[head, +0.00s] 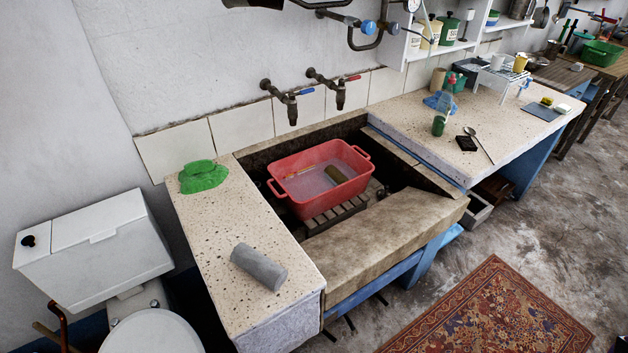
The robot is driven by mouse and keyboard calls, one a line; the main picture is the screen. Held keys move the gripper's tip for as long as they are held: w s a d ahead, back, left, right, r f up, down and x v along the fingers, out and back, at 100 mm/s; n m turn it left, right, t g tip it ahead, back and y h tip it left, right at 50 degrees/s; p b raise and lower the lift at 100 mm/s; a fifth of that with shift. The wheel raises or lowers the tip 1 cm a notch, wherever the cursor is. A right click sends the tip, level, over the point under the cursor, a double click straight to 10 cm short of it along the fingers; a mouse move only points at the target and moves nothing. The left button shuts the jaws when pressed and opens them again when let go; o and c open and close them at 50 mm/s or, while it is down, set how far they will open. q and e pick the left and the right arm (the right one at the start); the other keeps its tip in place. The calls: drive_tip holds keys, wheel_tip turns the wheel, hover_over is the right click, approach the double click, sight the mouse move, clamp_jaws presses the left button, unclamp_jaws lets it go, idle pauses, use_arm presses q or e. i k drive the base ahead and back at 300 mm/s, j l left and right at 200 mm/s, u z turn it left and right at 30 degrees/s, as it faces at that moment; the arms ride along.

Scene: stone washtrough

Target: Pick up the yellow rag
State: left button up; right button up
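I cannot make out a yellow rag in the head view. A crumpled green rag (203,177) lies on the left stone slab, against the wall tiles. A blue rag (436,103) lies by a green-bottomed bottle on the right counter. A small yellow item (547,101), too small to identify, lies near a flat blue-grey cloth (541,112) at the counter's right end. Neither of my grippers shows.
A red tub (322,198) of cloudy water holding an olive cylinder stands on slats in the stone trough. A grey roll (259,266) lies on the left slab. Taps (338,95) project above the trough. A toilet (95,245) stands left, a patterned rug (490,310) front right.

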sight(332, 171)
drive_tip(key=l+u, duration=0.1)
drive_tip(key=u, duration=0.4)
drive_tip(key=l+u, duration=0.1)
drive_tip(key=u, duration=0.4)
drive_tip(key=l+u, duration=0.1)
drive_tip(key=u, duration=0.9)
drive_tip(key=k+l+u, duration=0.1)
drive_tip(key=u, duration=0.85)
drive_tip(key=k+u, duration=0.15)
drive_tip(key=u, duration=0.35)
drive_tip(key=k+l, duration=0.2)
drive_tip(key=k, duration=0.2)
drive_tip(key=k+l, duration=0.25)
drive_tip(key=k, duration=0.15)
drive_tip(key=k+l+z, duration=0.1)
drive_tip(key=z, duration=1.75)
drive_tip(key=l, duration=0.05)
